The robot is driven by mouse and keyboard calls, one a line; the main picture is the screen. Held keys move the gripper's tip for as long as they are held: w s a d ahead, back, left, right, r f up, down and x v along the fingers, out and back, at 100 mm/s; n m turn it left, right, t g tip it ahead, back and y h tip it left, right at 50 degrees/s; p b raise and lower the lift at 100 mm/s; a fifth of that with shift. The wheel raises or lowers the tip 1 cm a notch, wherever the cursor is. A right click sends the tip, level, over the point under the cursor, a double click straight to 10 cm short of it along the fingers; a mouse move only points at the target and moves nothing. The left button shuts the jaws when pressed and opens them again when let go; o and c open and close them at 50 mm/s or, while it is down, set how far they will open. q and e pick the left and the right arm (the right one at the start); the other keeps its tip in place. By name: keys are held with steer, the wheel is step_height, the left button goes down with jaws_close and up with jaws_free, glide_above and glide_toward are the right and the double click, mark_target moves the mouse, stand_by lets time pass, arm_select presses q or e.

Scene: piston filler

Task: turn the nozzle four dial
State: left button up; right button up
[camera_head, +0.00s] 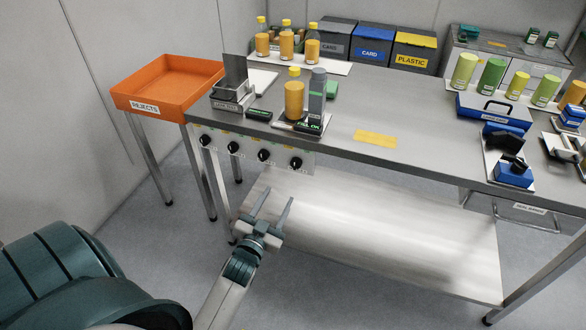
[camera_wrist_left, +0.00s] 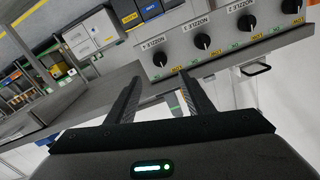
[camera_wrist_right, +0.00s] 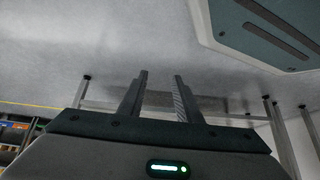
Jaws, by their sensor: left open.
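The nozzle four dial (camera_head: 296,163) is a black round knob at the right end of a row of similar dials on the pale front panel. In the left wrist view it is the leftmost dial (camera_wrist_left: 160,58), seen just beyond the fingertips and roughly between them. Its setting is too small to read surely. My left gripper (camera_head: 271,198) is open and empty, below and in front of the panel, apart from the dial. My right gripper (camera_wrist_right: 161,75) is open and empty, with only bare floor and table legs around it; the head view does not show it.
The other dials (camera_head: 263,155) sit close by to the left. Above the panel, the worktop (camera_head: 350,115) holds an orange bottle (camera_head: 294,97) and a grey column (camera_head: 317,92). An orange rejects tray (camera_head: 165,85) stands at left. A lower shelf (camera_head: 370,225) runs beneath the worktop.

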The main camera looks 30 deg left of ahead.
mark_target(295, 165)
arm_select(q)
steer(key=p+x, duration=0.1)
steer(key=x, duration=1.2)
steer(key=shift+d, duration=0.1)
steer(key=shift+w, duration=0.5)
steer(key=c, duration=1.1)
steer(key=shift+o, duration=0.2)
steer(key=shift+m, duration=2.9)
steer(key=m, duration=0.2)
steer(key=shift+m+b, duration=0.3)
steer(key=shift+b, duration=0.05)
steer(key=shift+m, duration=0.4)
arm_select(e)
steer(key=shift+s+a+r, duration=0.1)
steer(key=shift+s+a, duration=0.1)
steer(key=shift+w, duration=0.1)
